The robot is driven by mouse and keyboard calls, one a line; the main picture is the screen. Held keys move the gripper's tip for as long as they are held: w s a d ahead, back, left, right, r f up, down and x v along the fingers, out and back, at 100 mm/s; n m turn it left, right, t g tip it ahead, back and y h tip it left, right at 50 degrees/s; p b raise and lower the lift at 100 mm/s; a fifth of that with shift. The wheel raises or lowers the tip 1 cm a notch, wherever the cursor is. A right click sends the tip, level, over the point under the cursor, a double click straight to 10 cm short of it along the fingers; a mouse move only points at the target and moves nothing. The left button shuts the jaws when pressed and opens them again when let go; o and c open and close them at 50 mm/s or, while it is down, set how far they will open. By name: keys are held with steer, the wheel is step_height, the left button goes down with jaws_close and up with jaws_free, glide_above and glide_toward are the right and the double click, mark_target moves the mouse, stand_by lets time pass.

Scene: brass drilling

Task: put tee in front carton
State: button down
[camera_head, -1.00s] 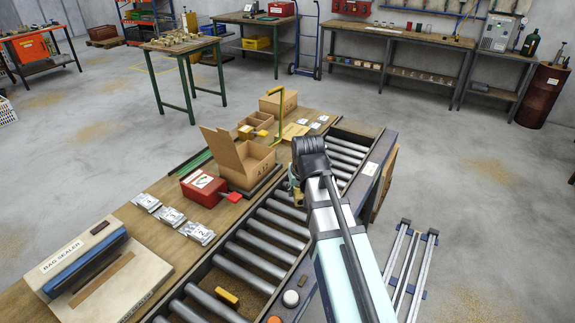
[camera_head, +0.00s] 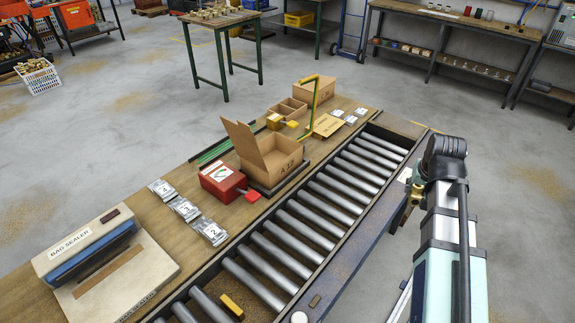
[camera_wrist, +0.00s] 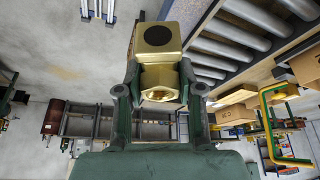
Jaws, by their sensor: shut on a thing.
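A brass tee (camera_wrist: 157,50) sits between the two fingers of my gripper (camera_wrist: 158,92) in the wrist view, and the fingers are shut on it. In the head view my gripper (camera_head: 408,208) is at the right, past the near side of the roller conveyor, and the tee is mostly hidden there. An open cardboard carton (camera_head: 268,155) with its flap up stands on a dark plate on the bench, left of the conveyor.
The roller conveyor (camera_head: 325,197) lies between my gripper and the open carton. A red device (camera_head: 222,182), numbered bags (camera_head: 185,208), a bag sealer (camera_head: 95,250), a green-yellow post (camera_head: 317,95) and a yellow block (camera_head: 231,305) are nearby.

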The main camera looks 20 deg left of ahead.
steer(key=shift+w+d, duration=0.1)
steer(key=w+a+r+n+y+b, duration=0.15)
steer(key=w+a, duration=0.25)
steer(key=a, duration=0.8)
steer(key=w+a+n, duration=0.3)
steer(key=w+a, duration=0.2)
steer(key=a, duration=0.8)
step_height(320, 180, up, 4)
steer(key=n+g+y, duration=0.3)
steer(key=n, duration=0.6)
glide_above(269, 166)
steer(key=d, duration=0.2)
steer(key=f+p, duration=0.1)
steer(key=f, duration=0.5)
steer(key=f+p, duration=0.1)
steer(key=f, duration=0.6)
steer(key=f+p, duration=0.1)
steer(key=f, duration=0.5)
steer(key=shift+s+a+f+p, duration=0.15)
steer(key=shift+s+f+p, duration=0.1)
steer(key=shift+p, duration=0.1)
steer(key=shift+f, duration=0.15)
steer(key=c, duration=0.7)
jaws_free()
